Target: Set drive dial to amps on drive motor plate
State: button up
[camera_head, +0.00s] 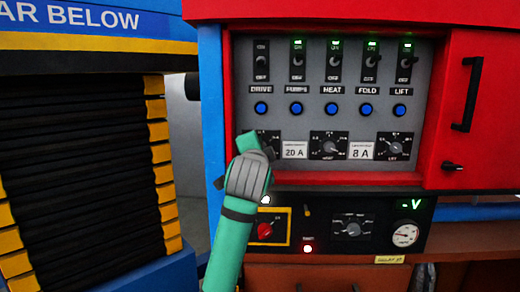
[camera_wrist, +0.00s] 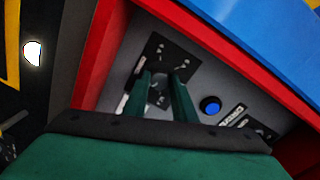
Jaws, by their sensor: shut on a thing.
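The drive dial's black plate (camera_head: 272,138) is at the left of the dial row on the grey panel, below the drive switch (camera_head: 261,62) and a blue button (camera_head: 261,107). In the head view my green gripper (camera_head: 246,141) covers much of this dial. In the wrist view, its two fingers (camera_wrist: 165,88) are closed around the knob (camera_wrist: 158,97) in front of the black dial plate (camera_wrist: 168,58). The knob's pointer and the dial's lettering are too small or hidden to read. My wrist is tilted relative to the panel.
Below is a black panel with a red knob (camera_head: 265,230), another dial (camera_head: 352,229) and a gauge (camera_head: 404,234). A red cabinet edge borders the panel.

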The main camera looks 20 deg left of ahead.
jog(key=shift+a+f+m, duration=0.15)
jog(key=shift+m, duration=0.35)
dwell(0.3)
jog(key=o, duration=1)
jog(key=shift+o, duration=0.2)
jog(key=shift+s, duration=0.1)
jog(key=v, duration=1)
jog(key=shift+s, duration=0.3)
